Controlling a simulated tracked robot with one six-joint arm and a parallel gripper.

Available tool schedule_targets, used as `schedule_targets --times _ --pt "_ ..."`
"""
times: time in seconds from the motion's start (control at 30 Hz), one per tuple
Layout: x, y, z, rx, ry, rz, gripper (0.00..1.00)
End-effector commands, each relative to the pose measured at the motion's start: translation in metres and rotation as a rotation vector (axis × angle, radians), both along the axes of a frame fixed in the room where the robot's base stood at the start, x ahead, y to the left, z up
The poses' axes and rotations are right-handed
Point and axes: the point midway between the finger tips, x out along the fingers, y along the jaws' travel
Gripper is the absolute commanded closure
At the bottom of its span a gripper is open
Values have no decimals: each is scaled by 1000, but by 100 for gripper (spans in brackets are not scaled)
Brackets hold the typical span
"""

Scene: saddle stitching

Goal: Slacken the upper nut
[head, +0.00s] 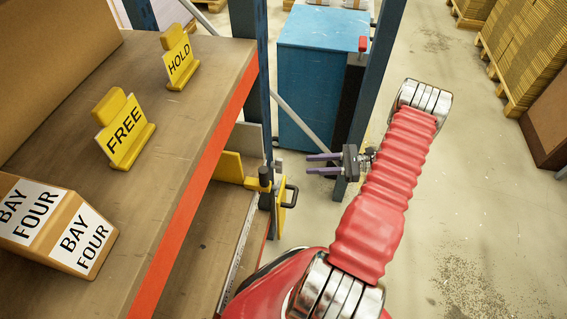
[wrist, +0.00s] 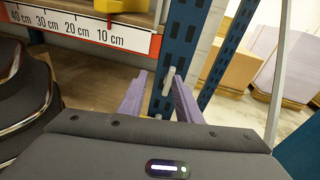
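My gripper (head: 309,164) is open and empty in the head view, its two purple fingers pointing left toward the shelf end. In the wrist view the fingers of my gripper (wrist: 159,78) stand apart, with a blue perforated upright (wrist: 182,40) beyond them. A small pale piece (wrist: 168,80) shows against the upright between the fingertips; I cannot tell whether it is a nut. In the head view a yellow fitting (head: 231,167) with a black knob (head: 265,181) and a black handle (head: 291,194) sits at the shelf end, left of my gripper and apart from it. No nut is clearly recognisable.
The upper shelf (head: 195,120) has an orange edge and carries FREE (head: 125,130) and HOLD (head: 179,60) signs and a BAY FOUR box (head: 55,222). A blue cabinet (head: 312,75) stands behind. The floor on the right is mostly clear. A scale strip (wrist: 85,28) runs along a shelf edge.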

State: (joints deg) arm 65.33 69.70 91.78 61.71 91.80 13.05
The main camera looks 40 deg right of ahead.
Motion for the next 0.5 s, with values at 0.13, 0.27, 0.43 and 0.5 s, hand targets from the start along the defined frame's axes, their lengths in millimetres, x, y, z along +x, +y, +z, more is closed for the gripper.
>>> schedule_targets --times 0.13,0.27,0.43,0.5 --pt "-15 -15 -29 87 -5 -99 69" --pt "-22 -22 -44 132 -11 -152 69" --pt "-26 -26 -50 153 -14 -179 69" --pt "-27 -27 -50 153 -14 -182 69"
